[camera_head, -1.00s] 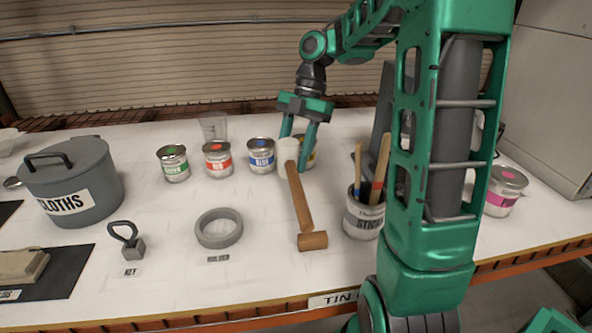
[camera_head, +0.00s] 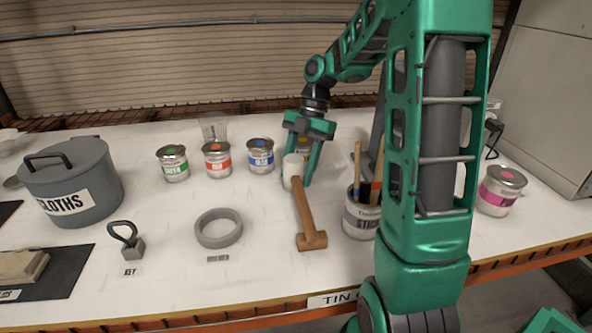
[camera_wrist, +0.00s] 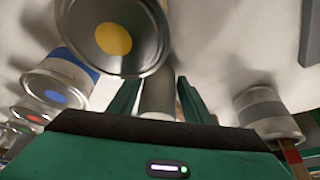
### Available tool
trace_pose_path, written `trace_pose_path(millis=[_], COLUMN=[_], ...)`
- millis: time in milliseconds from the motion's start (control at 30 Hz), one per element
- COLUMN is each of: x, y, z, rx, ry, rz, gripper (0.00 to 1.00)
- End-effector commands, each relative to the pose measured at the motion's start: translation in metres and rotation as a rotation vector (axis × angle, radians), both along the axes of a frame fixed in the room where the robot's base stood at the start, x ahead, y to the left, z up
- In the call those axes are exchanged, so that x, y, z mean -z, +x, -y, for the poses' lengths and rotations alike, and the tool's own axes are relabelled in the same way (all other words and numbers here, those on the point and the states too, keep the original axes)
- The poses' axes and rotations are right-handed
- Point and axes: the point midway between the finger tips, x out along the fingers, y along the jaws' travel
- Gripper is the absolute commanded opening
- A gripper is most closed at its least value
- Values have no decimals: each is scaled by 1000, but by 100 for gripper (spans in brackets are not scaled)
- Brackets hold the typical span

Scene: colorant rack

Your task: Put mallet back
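In the wrist view the pale cylinder (camera_wrist: 158,95) lies between my fingers. The mallet slants head toward the front edge; whether the head touches the table is unclear. A grey ring (camera_head: 219,229) lies left of the mallet, with a small label in front.
A yellow-topped tin (camera_wrist: 113,40) stands close behind my gripper. Green (camera_head: 173,164), red (camera_head: 217,160) and blue (camera_head: 261,156) tins stand left of it. A stick tin (camera_head: 361,215) is close right of the mallet. A key (camera_head: 127,240) and cloths pot (camera_head: 72,187) are left.

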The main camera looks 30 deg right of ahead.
Motion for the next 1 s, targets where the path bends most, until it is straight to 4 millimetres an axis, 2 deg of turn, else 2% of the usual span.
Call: trace_pose_path(millis=[333,467,1000], x=[-1,-7,-87], y=[0,1,14], z=[0,3,37], rx=[0,2,2], ry=[0,1,0], rz=[0,1,2], gripper=[60,60,60])
